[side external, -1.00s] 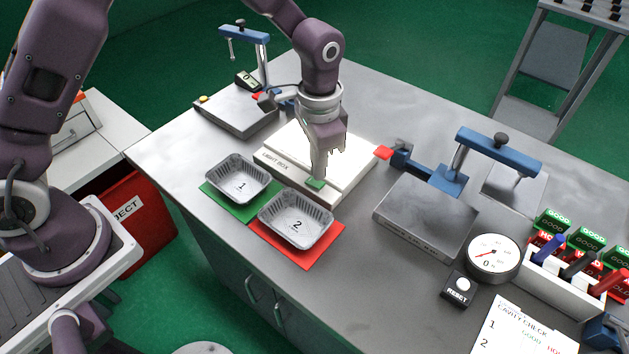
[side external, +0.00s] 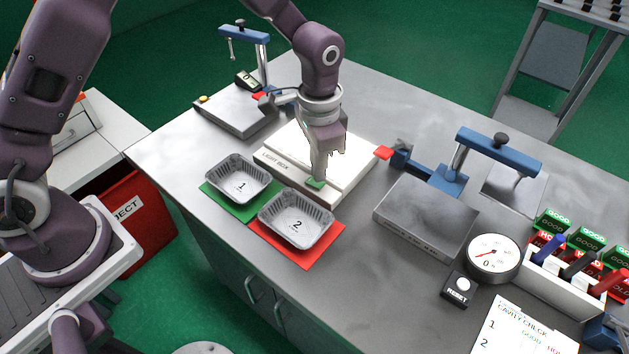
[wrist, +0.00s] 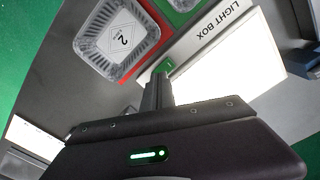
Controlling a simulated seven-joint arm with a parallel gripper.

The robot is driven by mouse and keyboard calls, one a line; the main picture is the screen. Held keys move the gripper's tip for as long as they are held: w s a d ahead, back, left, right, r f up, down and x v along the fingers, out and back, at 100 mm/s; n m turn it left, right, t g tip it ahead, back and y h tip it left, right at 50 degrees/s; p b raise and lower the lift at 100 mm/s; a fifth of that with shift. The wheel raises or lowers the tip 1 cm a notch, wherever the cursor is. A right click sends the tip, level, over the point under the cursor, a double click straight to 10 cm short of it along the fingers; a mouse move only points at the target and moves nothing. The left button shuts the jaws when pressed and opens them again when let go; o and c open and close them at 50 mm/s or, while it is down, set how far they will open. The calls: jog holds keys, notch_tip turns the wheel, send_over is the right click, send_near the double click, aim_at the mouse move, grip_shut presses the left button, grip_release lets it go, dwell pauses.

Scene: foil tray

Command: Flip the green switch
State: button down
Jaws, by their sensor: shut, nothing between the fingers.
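The green switch (side external: 315,183) is a small green rocker on the front edge of the white light box (side external: 280,168), near its right end. The light box panel looks bright white. My gripper (side external: 319,178) points down with its fingers shut and empty, the tips right at the switch. In the wrist view the green switch (wrist: 164,66) shows just beyond my gripper's fingertips (wrist: 160,76). I cannot tell whether the tips press it or which way the switch is tilted; the fingers hide part of it.
Foil tray 1 (side external: 237,196) on a green mat and foil tray 2 (side external: 268,213) on a red mat stand in front of the light box. A grey block with a blue clamp (side external: 500,150), a dial gauge (side external: 493,280) and a reset button (side external: 463,286) are to the right.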

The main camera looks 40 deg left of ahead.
jog(key=shift+f, duration=1)
dwell(0.3)
jog(key=shift+r, duration=3.55)
jog(key=s+a+r+n+t, duration=0.2)
jog(key=s+a+r, duration=0.2)
jog(key=r, duration=0.6)
jog(key=s+a+r+n+t, duration=0.1)
jog(key=s+a+r, duration=0.1)
jog(key=s, duration=0.4)
jog(key=s+a+r+n+t, duration=0.1)
jog(key=s+a+r, duration=0.1)
jog(key=s, duration=0.5)
jog(key=s+a+r+n+t, duration=0.1)
jog(key=s+a+r+n, duration=0.1)
jog(key=s, duration=0.5)
jog(key=shift+a+r+t, duration=0.3)
jog(key=shift+a+r, duration=0.15)
jog(key=shift+a, duration=0.4)
